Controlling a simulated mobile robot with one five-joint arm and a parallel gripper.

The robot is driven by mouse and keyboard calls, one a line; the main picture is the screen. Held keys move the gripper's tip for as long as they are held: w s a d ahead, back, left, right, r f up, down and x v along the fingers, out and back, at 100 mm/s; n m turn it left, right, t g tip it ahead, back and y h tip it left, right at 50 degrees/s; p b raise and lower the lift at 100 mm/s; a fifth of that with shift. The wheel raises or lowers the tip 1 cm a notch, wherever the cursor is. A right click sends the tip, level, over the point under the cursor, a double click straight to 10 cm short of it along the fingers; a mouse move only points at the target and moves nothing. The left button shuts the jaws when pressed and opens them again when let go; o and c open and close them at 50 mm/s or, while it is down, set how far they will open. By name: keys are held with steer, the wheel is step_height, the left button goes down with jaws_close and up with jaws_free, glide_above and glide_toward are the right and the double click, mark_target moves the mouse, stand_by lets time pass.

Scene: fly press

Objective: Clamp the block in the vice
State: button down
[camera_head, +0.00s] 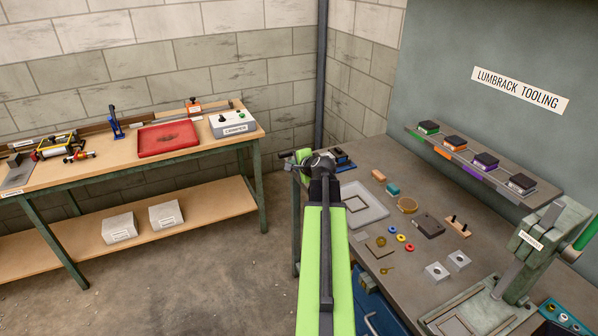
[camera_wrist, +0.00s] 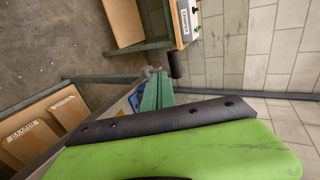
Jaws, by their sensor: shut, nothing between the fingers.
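A green vice (camera_head: 303,156) sits at the far left corner of the right bench. It also shows in the wrist view (camera_wrist: 153,97), with a grey handle part and a dark cylinder beside it. My gripper (camera_head: 322,163) is shut and empty, close to the vice in the head view; my arm hides part of the vice, and I cannot tell whether they touch. Two small blocks lie on the bench, a tan block (camera_head: 379,175) and a teal block (camera_head: 393,190). I cannot tell which is the task's block. The vice jaws are not clearly visible.
A second bench (camera_head: 100,165) is on the left. Open floor lies between them.

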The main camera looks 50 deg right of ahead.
mark_target(289, 158)
steer(key=w, duration=0.1)
steer(key=w+d, duration=0.1)
steer(key=w, duration=0.1)
steer(key=w+d, duration=0.1)
steer(key=shift+w+d+f, duration=0.1)
steer(key=shift+w+f, duration=0.1)
steer(key=shift+w, duration=0.1)
steer(key=shift+w, duration=0.1)
